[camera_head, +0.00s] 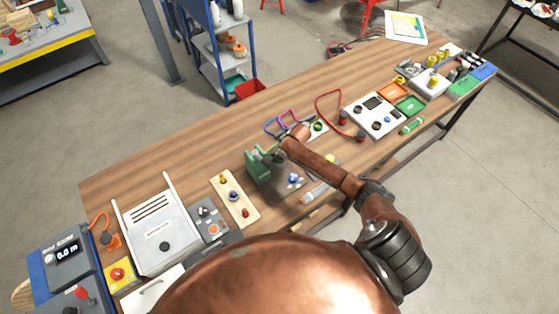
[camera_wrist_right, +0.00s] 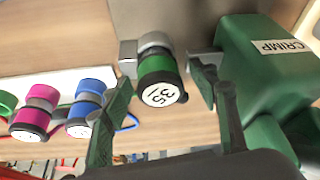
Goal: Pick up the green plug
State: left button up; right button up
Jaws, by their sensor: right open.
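In the right wrist view a green plug (camera_wrist_right: 156,70) with a dark rim and a round white end label reading 35 sits against a grey metal part. My right gripper (camera_wrist_right: 160,76) is open, with one finger on each side of the plug and visible gaps between. In the head view my right arm reaches in to the middle of the bench; I cannot make out the plug there. My left gripper is not in view.
The green crimp tool (camera_wrist_right: 265,65) stands close beside the right finger; it also shows in the head view (camera_head: 259,168). Magenta (camera_wrist_right: 36,108) and blue (camera_wrist_right: 85,110) plugs stand to the left. A white-grey panel (camera_head: 375,115) lies on the bench.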

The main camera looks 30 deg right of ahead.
jog(key=shift+c, duration=0.6)
jog(key=c, duration=1.3)
